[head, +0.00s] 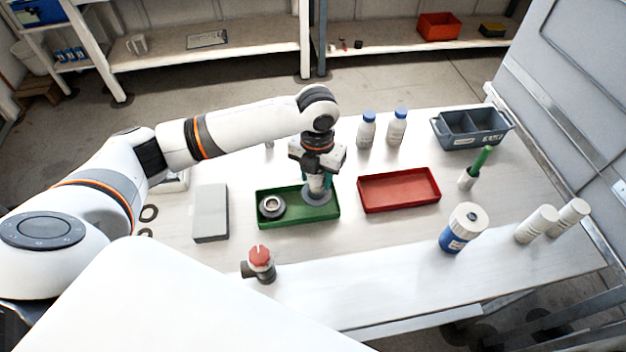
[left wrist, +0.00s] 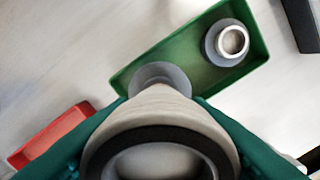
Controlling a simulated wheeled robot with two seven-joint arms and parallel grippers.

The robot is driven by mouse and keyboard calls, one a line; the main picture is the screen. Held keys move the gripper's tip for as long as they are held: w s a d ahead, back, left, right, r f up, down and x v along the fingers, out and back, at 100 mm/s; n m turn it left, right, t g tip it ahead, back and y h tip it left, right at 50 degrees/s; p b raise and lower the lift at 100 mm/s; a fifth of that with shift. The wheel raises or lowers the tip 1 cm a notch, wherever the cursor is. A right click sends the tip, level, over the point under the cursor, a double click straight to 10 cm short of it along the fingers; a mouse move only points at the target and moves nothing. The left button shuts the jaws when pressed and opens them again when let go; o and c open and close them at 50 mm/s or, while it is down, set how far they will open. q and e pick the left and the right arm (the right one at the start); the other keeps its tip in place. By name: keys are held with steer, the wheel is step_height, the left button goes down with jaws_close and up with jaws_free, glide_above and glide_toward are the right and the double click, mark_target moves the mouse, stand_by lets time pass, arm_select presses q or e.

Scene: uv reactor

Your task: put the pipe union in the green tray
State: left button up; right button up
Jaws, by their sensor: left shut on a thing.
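The green tray (head: 290,222) lies in the middle of the table. My left gripper (head: 318,181) points down over its right part and is shut on the pipe union (head: 317,196), a pale tapered piece with a grey flange at its lower end. In the left wrist view the pipe union (left wrist: 160,107) is between the green fingers, its flange over the tray (left wrist: 194,77). I cannot tell whether the flange touches the tray floor. A similar grey flanged piece (head: 271,207) sits in the tray's left part. My right gripper is out of view.
A red tray (head: 399,206) is just right of the green tray, and a grey block (head: 210,213) left. A red-topped valve (head: 261,262) stands in front. Two blue-capped bottles (head: 367,130) (head: 397,128) stand behind. A blue-white canister (head: 462,229) and divided bin (head: 471,143) are right.

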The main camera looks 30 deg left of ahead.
mark_target(315, 183)
arm_select(q)
step_height(315, 183, down, 4)
steer(key=shift+a+r+p, duration=0.1)
steer(key=shift+r+p, duration=0.05)
steer(key=shift+p, duration=0.15)
steer(key=shift+f, duration=0.25)
steer(key=o, duration=1.1)
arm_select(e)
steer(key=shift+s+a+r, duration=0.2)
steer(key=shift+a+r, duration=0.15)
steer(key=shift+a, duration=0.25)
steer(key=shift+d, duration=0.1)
arm_select(q)
steer(key=shift+r, duration=0.5)
step_height(315, 183, up, 11)
steer(key=shift+r+b, duration=0.15)
steer(key=shift+b, duration=0.95)
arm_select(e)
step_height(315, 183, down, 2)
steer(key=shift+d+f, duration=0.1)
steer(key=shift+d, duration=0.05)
